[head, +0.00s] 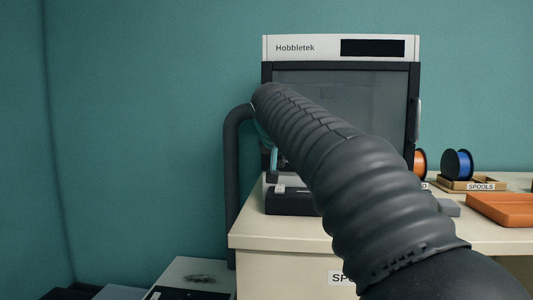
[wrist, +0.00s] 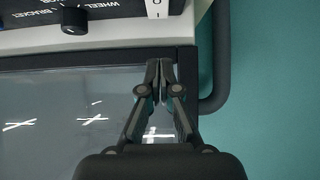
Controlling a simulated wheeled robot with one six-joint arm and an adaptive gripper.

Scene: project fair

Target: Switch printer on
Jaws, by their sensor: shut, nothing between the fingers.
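The printer (head: 340,48) stands on the bench in the head view, with a white top band reading Hobbletek and a dark glass door. My arm hides much of its left side. In the wrist view the printer's dark door frame (wrist: 70,60) runs across, with a pale band beyond it. A white switch piece (wrist: 155,9) marked 1 and 0 is at the top edge, partly cut off. A black knob (wrist: 74,21) is left of it on a dark lettered panel. My gripper (wrist: 160,66) is shut and empty, its tips over the door frame, short of the switch in the picture. Contact cannot be told.
A dark pipe (head: 233,185) runs down beside the printer's left; it also shows in the wrist view (wrist: 221,60). A blue spool (head: 457,165), an orange spool (head: 420,162) and an orange tray (head: 503,209) are right on the bench (head: 270,236).

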